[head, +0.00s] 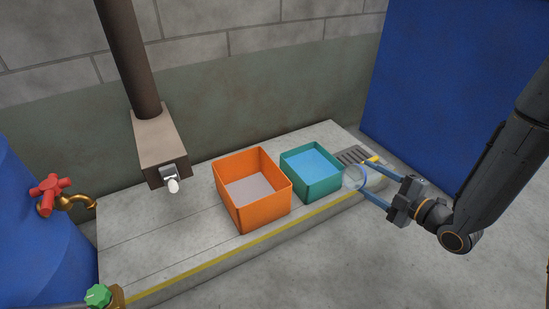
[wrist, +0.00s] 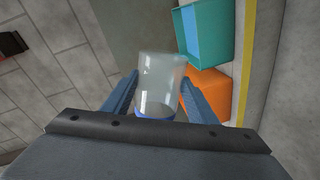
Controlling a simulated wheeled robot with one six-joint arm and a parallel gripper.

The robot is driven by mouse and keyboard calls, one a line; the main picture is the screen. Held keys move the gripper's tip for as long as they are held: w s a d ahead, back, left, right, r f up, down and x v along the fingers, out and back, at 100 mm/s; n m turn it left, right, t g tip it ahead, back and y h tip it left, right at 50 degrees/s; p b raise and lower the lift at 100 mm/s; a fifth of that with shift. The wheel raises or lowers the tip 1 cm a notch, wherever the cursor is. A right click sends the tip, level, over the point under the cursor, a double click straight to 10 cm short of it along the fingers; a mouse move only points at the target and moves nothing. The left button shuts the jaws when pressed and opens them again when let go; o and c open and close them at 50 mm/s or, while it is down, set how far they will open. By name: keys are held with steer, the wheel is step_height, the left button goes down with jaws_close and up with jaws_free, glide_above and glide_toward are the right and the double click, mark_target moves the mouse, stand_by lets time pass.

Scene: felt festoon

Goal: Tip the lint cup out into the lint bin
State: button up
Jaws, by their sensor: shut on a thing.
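The lint cup is a clear, see-through cup (head: 354,178) with a blue band. My gripper (head: 357,181) is shut on it at the right end of the ledge, beside the teal bin and apart from it in the picture. In the wrist view the cup (wrist: 160,85) stands between the two blue fingers; its contents are not clear. The orange bin (head: 285,196) is open, with a grey-white inside. The teal bin (head: 318,188) is open, with a light blue inside. No label shows which is the lint bin.
The bins stand on a concrete ledge (head: 150,252) with a yellow front stripe. A drain grate (head: 352,155) lies behind the cup. A brown pipe with a box (head: 158,140) hangs at the left. A blue barrel (head: 35,235) with a red-handled tap (head: 50,192) is far left.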

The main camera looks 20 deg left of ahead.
steer(key=w+a+f+m+b, duration=0.1)
steer(key=a, duration=1.4)
steer(key=w+a+f+m+b, duration=0.1)
steer(key=w+a+b, duration=0.1)
steer(key=a, duration=1.4)
steer(key=shift+w+a+g+b, duration=0.25)
steer(key=shift+g+b, duration=0.05)
steer(key=p, duration=0.4)
steer(key=shift+r, duration=0.2)
steer(key=p, duration=0.3)
steer(key=shift+f, duration=0.3)
